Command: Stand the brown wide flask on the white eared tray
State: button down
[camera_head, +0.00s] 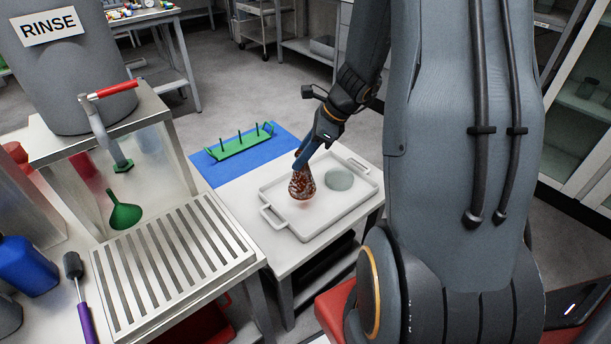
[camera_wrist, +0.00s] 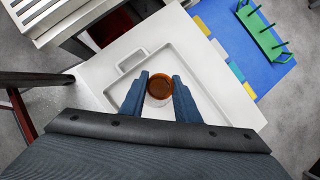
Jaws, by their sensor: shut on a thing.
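The brown wide flask (camera_head: 302,185) is upright over the left part of the white eared tray (camera_head: 319,229). I cannot tell whether its base touches the tray floor. My gripper (camera_head: 301,160) is shut on the flask near its neck, coming down from the upper right. In the wrist view the flask (camera_wrist: 160,87) shows from above as a brown round mouth between the two blue fingers of my gripper (camera_wrist: 160,93). The tray's rim and one ear (camera_wrist: 131,61) also show there. The flask's lower part is mostly hidden in that view.
A pale greenish round item (camera_head: 339,179) lies in the tray right of the flask. A green rack with pegs (camera_head: 240,146) stands on a blue mat (camera_head: 213,174) behind the tray. A slatted metal draining grid (camera_head: 172,262) and a green funnel (camera_head: 124,215) are at left.

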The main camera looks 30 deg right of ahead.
aim_at(302, 172)
jog(key=shift+f+b, duration=0.3)
jog(key=shift+f, duration=2.75)
jog(key=c, duration=1.3)
grip_release()
jog(key=shift+c, duration=0.2)
jog(key=v, duration=1.2)
jog(key=s+a+r+n+g+h+p, duration=0.1)
jog(key=s+a+r+n+h, duration=0.1)
jog(key=s+a+n, duration=0.5)
jog(key=s+a+r+n+g+h+p, duration=0.2)
jog(key=s+a+n, duration=0.5)
jog(key=n, duration=1)
jog(key=shift+s+a+r+n+h, duration=0.45)
jog(key=shift+a+r, duration=0.5)
jog(key=shift+a, duration=0.25)
